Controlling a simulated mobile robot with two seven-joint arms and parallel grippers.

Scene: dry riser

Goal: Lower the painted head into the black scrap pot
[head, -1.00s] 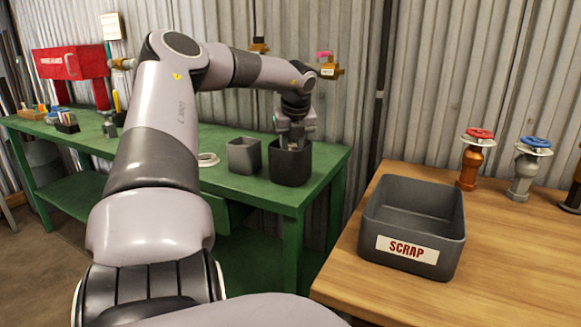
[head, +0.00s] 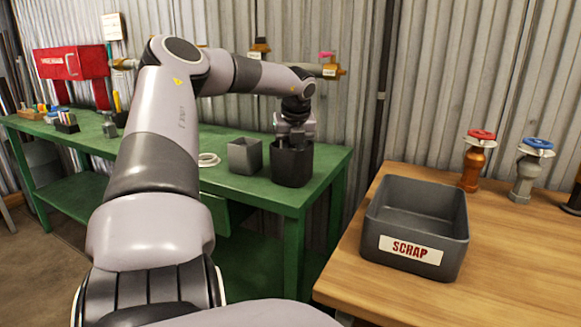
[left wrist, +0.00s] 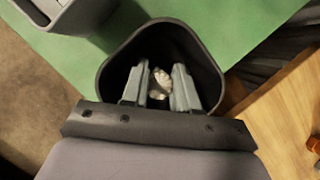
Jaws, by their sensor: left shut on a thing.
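The black scrap pot (head: 291,167) stands near the right end of the green bench. My left gripper (head: 292,140) points down into its mouth, and the pot's wall hides the fingertips in the head view. In the left wrist view, the fingers of my left gripper (left wrist: 160,88) are inside the rim of the black pot (left wrist: 112,72). They are shut on a small whitish piece, the painted head (left wrist: 161,79), which is partly hidden between them. I cannot tell whether it touches the pot's bottom. My right gripper is not in view.
A smaller grey pot (head: 244,156) stands just left of the black pot on the green bench (head: 270,194). A grey bin labelled SCRAP (head: 417,225) sits on the wooden table (head: 500,255) at right. Valves with red (head: 481,135) and blue (head: 538,143) handwheels stand behind it.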

